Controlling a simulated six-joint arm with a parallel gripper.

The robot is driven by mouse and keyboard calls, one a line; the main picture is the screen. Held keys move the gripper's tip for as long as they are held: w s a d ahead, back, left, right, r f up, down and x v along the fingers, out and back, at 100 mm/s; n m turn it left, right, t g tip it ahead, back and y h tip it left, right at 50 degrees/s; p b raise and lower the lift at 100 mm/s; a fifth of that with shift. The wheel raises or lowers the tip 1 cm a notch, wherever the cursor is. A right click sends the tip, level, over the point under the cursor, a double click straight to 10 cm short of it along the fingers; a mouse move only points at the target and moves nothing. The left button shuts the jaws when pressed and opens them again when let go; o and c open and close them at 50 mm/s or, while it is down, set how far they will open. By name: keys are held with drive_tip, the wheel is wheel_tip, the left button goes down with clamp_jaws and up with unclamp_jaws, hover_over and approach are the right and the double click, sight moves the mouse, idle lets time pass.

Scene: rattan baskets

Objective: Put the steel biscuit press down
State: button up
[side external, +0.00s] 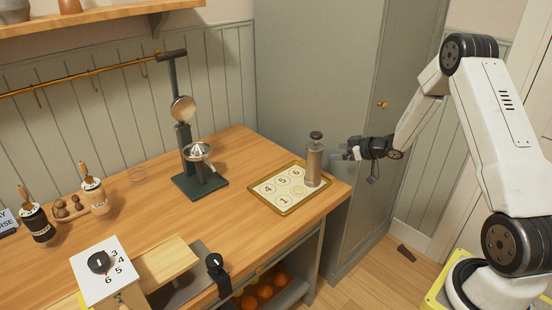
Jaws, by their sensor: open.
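The steel biscuit press (314,163) is a grey cylinder with a dark knob on top. It stands upright on the right part of a tray (256,191) with a gold rim and numbered circles, near the right end of the wooden counter. Some of the numbers are hidden behind the press. My gripper (345,153) is just to the right of the press, pointing left toward its body. The jaws are open with nothing held. The small gap between the fingertips and the press is hard to judge.
A lever juicer (185,128) on a dark base stands left of the tray. Jars (94,196) and a numbered dial board (107,278) are further left. A tall cabinet (313,75) stands behind.

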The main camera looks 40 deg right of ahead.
drive_tip(key=shift+v, duration=1.05)
drive_tip(key=shift+a, duration=0.1)
drive_tip(key=s+a+r+m+g+h, duration=0.1)
drive_tip(key=s+a+r+g+h, duration=0.2)
drive_tip(key=a, duration=0.7)
drive_tip(key=s+a+r+m+g, duration=0.1)
drive_tip(key=s+a+g, duration=0.6)
drive_tip(key=s+a, duration=0.8)
drive_tip(key=shift+s+r+y, duration=0.3)
drive_tip(key=shift+s+r, duration=0.05)
drive_tip(key=shift+r, duration=0.35)
